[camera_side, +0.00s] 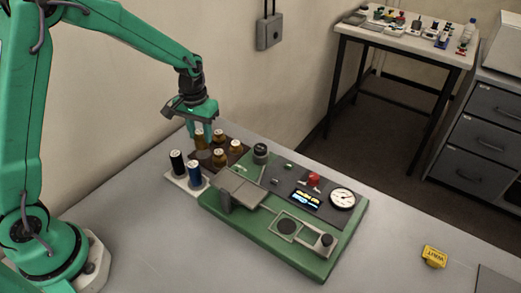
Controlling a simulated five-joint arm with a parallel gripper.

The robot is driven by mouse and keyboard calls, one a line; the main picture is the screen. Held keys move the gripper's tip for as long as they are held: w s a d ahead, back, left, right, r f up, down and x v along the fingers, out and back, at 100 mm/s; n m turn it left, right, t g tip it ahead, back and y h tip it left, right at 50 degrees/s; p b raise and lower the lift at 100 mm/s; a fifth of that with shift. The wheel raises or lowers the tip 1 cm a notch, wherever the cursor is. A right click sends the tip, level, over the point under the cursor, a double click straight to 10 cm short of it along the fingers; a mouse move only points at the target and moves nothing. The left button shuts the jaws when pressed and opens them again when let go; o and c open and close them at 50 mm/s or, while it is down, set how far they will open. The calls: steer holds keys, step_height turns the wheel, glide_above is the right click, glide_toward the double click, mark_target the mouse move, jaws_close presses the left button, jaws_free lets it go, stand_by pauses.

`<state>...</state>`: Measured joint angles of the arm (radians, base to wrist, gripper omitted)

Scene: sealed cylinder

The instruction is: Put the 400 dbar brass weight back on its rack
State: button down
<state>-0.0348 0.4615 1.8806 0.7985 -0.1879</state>
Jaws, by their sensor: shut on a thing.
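Several brass weights with pale tops stand at a dark brown rack (234,161) behind the green instrument. My gripper (204,136) points down over the rack's back left part, shut on a brass weight (200,143) there. Other brass weights stand close by: one at the front (220,157), one at the right (238,147) and one at the back (219,136). Their labels are too small to read, so I cannot tell which is the 400 dbar one. Whether the held weight touches the rack is hidden by its neighbours and the fingers.
A white holder (184,184) with a black cylinder (177,163) and a blue cylinder (194,174) stands left of the rack. The green instrument (290,258) carries a red knob (313,179), lit display and round gauge (342,199). A yellow tag (434,256) lies right. The front table is clear.

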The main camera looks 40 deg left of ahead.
mark_target(200, 131)
steer(key=shift+f, duration=1.35)
steer(key=shift+f, duration=0.1)
steer(key=c, duration=0.9)
jaws_free()
steer(key=shift+c, duration=0.2)
step_height(200, 131, up, 12)
